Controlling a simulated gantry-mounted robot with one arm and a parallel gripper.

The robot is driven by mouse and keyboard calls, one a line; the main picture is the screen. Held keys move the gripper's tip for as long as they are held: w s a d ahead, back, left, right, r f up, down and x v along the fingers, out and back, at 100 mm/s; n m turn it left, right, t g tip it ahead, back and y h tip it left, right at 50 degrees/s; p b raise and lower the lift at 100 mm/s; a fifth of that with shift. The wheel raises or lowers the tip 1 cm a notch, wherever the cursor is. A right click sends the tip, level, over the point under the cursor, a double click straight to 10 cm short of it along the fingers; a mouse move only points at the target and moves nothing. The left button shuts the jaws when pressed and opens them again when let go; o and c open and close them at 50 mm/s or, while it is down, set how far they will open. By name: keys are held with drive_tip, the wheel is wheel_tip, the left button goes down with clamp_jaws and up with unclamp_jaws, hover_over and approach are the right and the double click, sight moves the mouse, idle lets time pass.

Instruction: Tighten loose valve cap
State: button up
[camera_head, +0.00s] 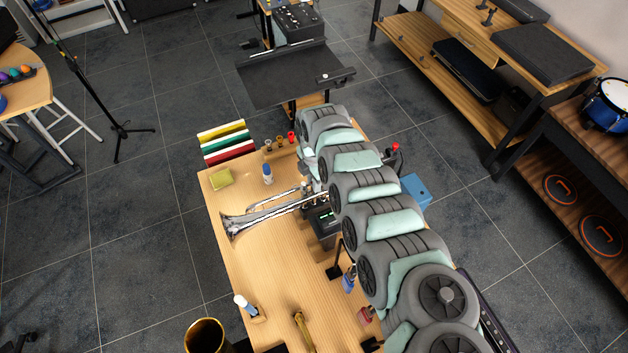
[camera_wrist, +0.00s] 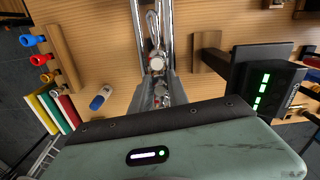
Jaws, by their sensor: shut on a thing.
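A silver trumpet (camera_head: 270,208) lies on the wooden workbench (camera_head: 262,262) in the head view, its bell toward the left. Its valve section is partly hidden by my arm. In the wrist view, the trumpet's tubing (camera_wrist: 152,25) runs up the middle. My gripper (camera_wrist: 159,88) is over the valves, its fingers close together on either side of a small silver valve cap (camera_wrist: 160,98). It appears shut on this cap. A round valve end (camera_wrist: 157,63) with a pale centre and reddish rim shows just beyond the fingers. I cannot see whether the cap's thread is seated.
A dark device with green lights (camera_wrist: 262,92) stands close on the right in the wrist view. A wooden rack with coloured pieces (camera_wrist: 62,58) and a blue-and-white bottle (camera_wrist: 101,97) are on the left.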

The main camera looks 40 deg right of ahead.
clamp_jaws()
drive_tip(key=shift+r+m+p, duration=0.1)
drive_tip(key=shift+m+p, duration=0.25)
drive_tip(key=shift+m, duration=0.05)
drive_tip(key=shift+r+m+p, duration=0.1)
drive_tip(key=shift+m+p, duration=0.5)
drive_tip(key=shift+m, duration=0.3)
drive_tip(key=shift+m+p, duration=0.65)
drive_tip(key=shift+m, duration=0.95)
drive_tip(key=o, duration=0.8)
unclamp_jaws()
